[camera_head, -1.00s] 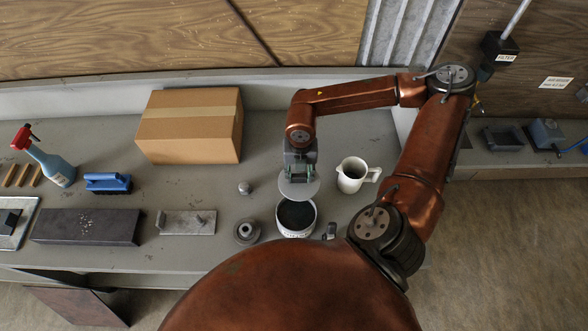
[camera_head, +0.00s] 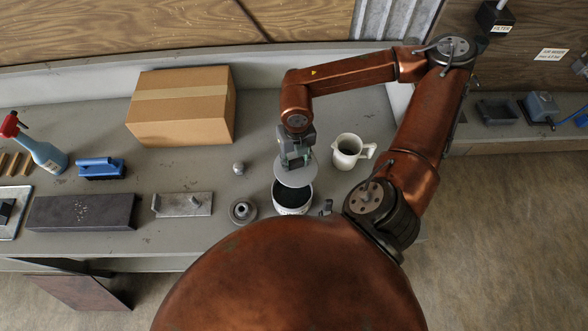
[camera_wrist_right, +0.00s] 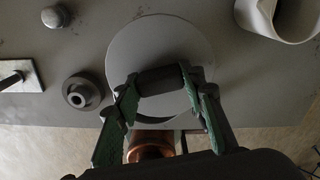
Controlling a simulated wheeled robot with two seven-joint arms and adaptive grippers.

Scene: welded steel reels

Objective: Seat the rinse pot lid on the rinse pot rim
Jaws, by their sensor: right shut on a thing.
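The rinse pot lid (camera_head: 296,174) is a light grey disc with a dark bar-like handle (camera_wrist_right: 160,80). My right gripper (camera_wrist_right: 160,78) is shut on that handle, one finger at each end. The rinse pot (camera_head: 293,206) is a white round pot with a dark inside, standing on the bench. In the head view the lid overlaps the far part of the pot's mouth, and the near part of the mouth shows open. In the wrist view the lid hides most of the pot. Whether the lid touches the rim I cannot tell. My left gripper is not in view.
A white jug (camera_head: 347,152) stands close right of the pot. A grey flanged part (camera_head: 243,211) and a small round knob (camera_head: 239,168) are to the left. A cardboard box (camera_head: 182,107) stands behind left. A small dark item (camera_head: 326,207) lies right of the pot.

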